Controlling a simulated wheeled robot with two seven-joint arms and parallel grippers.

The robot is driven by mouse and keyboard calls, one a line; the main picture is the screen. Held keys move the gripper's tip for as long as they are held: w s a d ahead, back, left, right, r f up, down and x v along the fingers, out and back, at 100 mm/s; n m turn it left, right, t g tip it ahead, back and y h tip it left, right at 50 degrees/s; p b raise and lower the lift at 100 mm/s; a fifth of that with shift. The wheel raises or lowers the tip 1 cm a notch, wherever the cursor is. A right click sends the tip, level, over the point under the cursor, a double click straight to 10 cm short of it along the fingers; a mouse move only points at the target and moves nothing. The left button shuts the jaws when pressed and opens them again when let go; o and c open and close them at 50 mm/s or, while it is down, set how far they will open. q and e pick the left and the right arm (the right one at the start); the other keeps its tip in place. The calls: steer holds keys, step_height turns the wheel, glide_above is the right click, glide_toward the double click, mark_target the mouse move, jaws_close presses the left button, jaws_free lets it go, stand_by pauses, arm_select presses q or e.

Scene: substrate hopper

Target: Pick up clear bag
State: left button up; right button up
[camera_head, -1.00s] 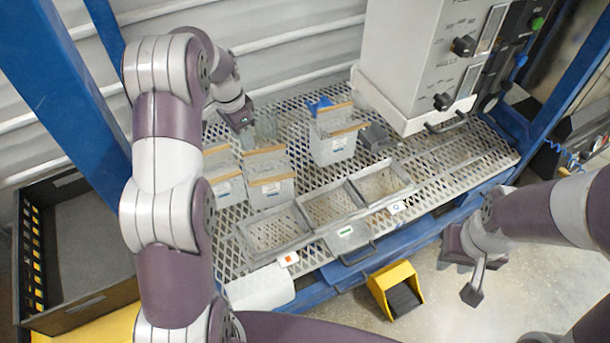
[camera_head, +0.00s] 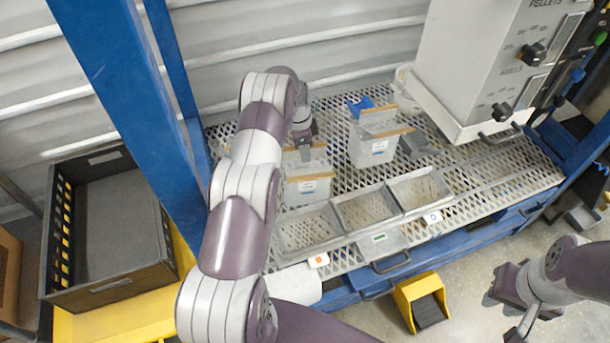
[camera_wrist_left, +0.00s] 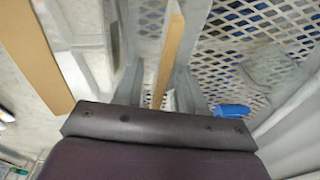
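Several clear bags with brown top strips stand on the white mesh table. A front bag (camera_head: 308,187) and a bag farther right (camera_head: 373,150) show plainly in the head view. My left gripper (camera_head: 304,150) points down at the rear left bag, which my arm partly hides. In the left wrist view, the left gripper (camera_wrist_left: 158,88) has its fingers apart, on either side of a bag's brown strip (camera_wrist_left: 170,52). A gap shows beside the strip. Another brown strip (camera_wrist_left: 35,50) is to the left. My right gripper (camera_head: 514,306) is open and empty at the lower right, away from the table.
Three open mesh-bottomed trays (camera_head: 365,208) line the table's front. A grey hopper machine (camera_head: 495,60) stands back right, with a blue item (camera_head: 360,105) left of it. A black crate (camera_head: 110,220) is at left. A yellow pedal (camera_head: 420,300) is on the floor.

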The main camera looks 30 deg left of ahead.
arm_select(q)
steer(key=shift+w+f, duration=0.1)
steer(key=shift+f, duration=0.65)
steer(key=shift+d+r, duration=0.1)
jaws_close()
